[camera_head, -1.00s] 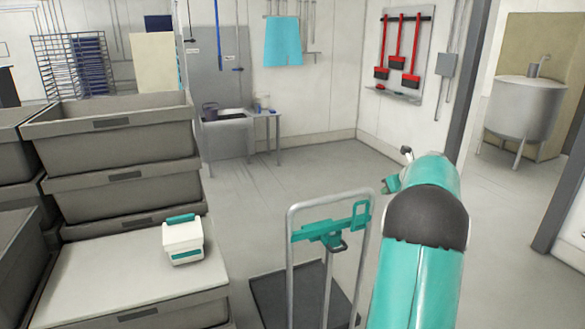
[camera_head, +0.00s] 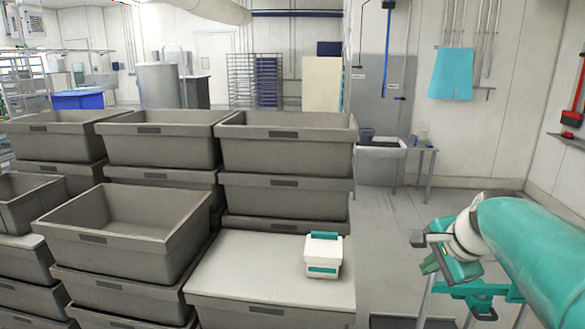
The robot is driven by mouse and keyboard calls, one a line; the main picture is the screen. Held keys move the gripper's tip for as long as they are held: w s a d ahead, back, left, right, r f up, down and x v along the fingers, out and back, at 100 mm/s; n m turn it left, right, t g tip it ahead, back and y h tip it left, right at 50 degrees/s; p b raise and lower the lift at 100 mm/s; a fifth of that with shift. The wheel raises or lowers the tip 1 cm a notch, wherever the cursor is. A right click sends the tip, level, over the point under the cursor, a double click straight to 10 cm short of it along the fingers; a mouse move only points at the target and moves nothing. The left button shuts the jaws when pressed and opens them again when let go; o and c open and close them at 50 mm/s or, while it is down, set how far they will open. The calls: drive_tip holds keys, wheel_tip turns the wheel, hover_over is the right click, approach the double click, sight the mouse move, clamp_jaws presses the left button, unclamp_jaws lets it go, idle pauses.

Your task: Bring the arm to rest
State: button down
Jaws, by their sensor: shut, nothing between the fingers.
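My teal arm reaches in from the right edge, held roughly level, with a white wrist section. My gripper (camera_head: 428,252) is at its end, pointing left, over the floor to the right of the stacked crates. It is shut and empty, and its fingers look small and partly blurred. It is clear of the white box with teal trim (camera_head: 323,256), which stands to its left on a closed lid.
Stacked grey crates (camera_head: 287,150) fill the left and middle. The lidded crate (camera_head: 235,262) bears the white box. A trolley with a teal bracket (camera_head: 474,291) stands below and behind my arm. Open floor (camera_head: 400,225) lies between the crates and the right wall.

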drive_tip(key=s+a+f+n, duration=0.3)
drive_tip(key=s+a+n, duration=0.4)
drive_tip(key=s+n, duration=0.1)
drive_tip(key=s+a+f+n+g+h, duration=0.1)
drive_tip(key=s+a+f+n, duration=0.2)
drive_tip(key=s+a+n, duration=0.5)
drive_tip(key=shift+s+a, duration=0.15)
drive_tip(key=shift+s, duration=0.2)
